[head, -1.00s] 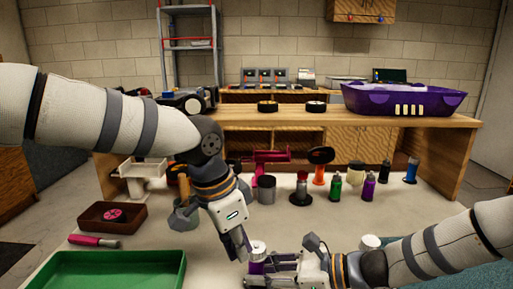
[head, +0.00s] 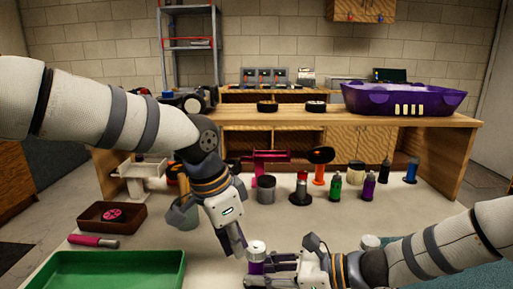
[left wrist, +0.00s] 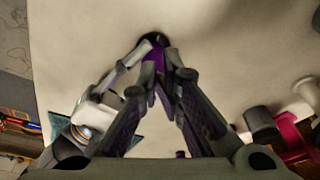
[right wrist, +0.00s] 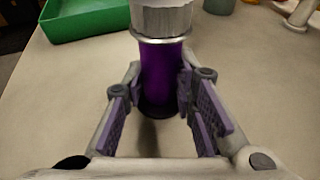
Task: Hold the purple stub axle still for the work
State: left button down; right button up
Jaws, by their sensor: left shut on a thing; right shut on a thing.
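The purple stub axle (right wrist: 160,72) is an upright purple cylinder with a silver rim and pale top in the right wrist view. In the head view its pale top (head: 256,247) shows. My right gripper (head: 284,268) is shut around its purple body, with one finger on each side (right wrist: 160,105). My left gripper (head: 240,250) points down beside the top in the head view, with a small gap in the picture. In the left wrist view its fingers (left wrist: 155,75) close on a purple piece (left wrist: 153,60) with a dark end. The fingers hide most of that piece.
A green tray (head: 120,255) lies at the front left, with a pink-handled tool (head: 93,241) and a brown tray (head: 112,229) behind it.

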pick_arm(q)
jog(key=v, duration=0.5)
jog(key=shift+w+d+r, duration=0.25)
jog(key=shift+r, duration=0.25)
notch_tip(320, 180, down, 6)
jog(key=s+d, duration=0.1)
dwell(0.4)
jog(key=shift+f, duration=0.1)
jog(key=shift+w+f, duration=0.1)
jog(key=shift+w, duration=0.05)
dwell(0.9)
